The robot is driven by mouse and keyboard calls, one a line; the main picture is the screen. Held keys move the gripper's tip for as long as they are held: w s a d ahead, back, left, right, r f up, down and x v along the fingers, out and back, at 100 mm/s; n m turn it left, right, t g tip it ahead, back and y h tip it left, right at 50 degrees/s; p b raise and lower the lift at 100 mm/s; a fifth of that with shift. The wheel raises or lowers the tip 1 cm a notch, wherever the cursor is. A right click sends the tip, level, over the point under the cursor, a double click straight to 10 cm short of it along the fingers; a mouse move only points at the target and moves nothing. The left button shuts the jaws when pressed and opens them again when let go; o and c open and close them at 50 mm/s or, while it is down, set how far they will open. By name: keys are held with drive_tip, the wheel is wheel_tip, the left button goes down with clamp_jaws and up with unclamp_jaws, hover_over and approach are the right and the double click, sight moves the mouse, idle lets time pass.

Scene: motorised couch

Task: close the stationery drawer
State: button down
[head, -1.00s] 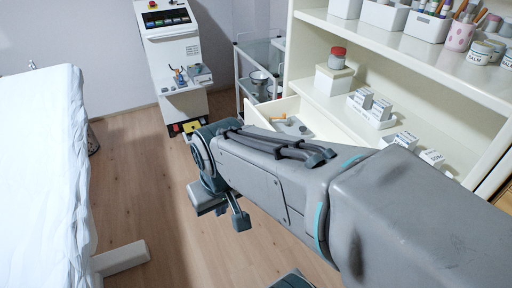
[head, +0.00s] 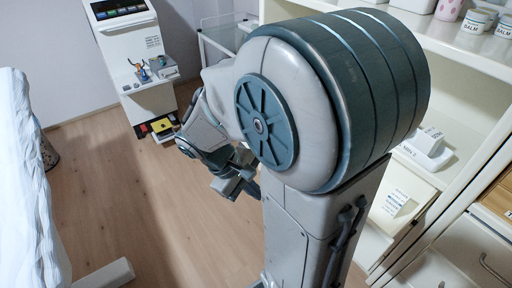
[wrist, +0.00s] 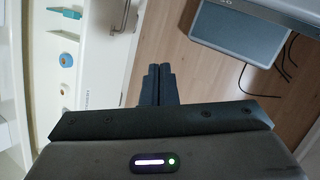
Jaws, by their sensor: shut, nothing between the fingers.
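The stationery drawer (wrist: 98,65) stands open at the left of the wrist view. Its pale front carries small lettering and a dark handle (wrist: 121,14). In the head view my arm hides the drawer. My gripper (wrist: 158,72) is shut and empty, with its dark fingers together just outside the drawer front; contact cannot be told. In the head view my gripper (head: 238,184) hangs above the floor, partly hidden by my arm.
A white machine (head: 140,75) stands at the back, beside a glass-shelved trolley (head: 219,37). The cream shelf unit (head: 468,58) rises at right, and a white-covered couch (head: 30,200) is at left. Wood floor (head: 135,195) is clear between them.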

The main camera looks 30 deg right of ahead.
drive_tip(key=w+d+f+n+t+h+b, duration=0.2)
drive_tip(key=w+d+f+n+h+b, duration=0.15)
drive_tip(key=w+f+n+h, duration=0.5)
drive_tip(key=w+d+f+n+t+h+b, duration=0.2)
drive_tip(key=w+d+f+n+h+b, duration=0.25)
drive_tip(key=f, duration=0.65)
drive_tip(key=w+d+n, duration=0.1)
drive_tip(key=d, duration=1.1)
drive_tip(key=shift+w+d+f+n+y+b, duration=0.2)
drive_tip(key=shift+w+n+y+b, duration=0.1)
drive_tip(key=shift+b, duration=0.15)
drive_tip(key=shift+d, duration=0.1)
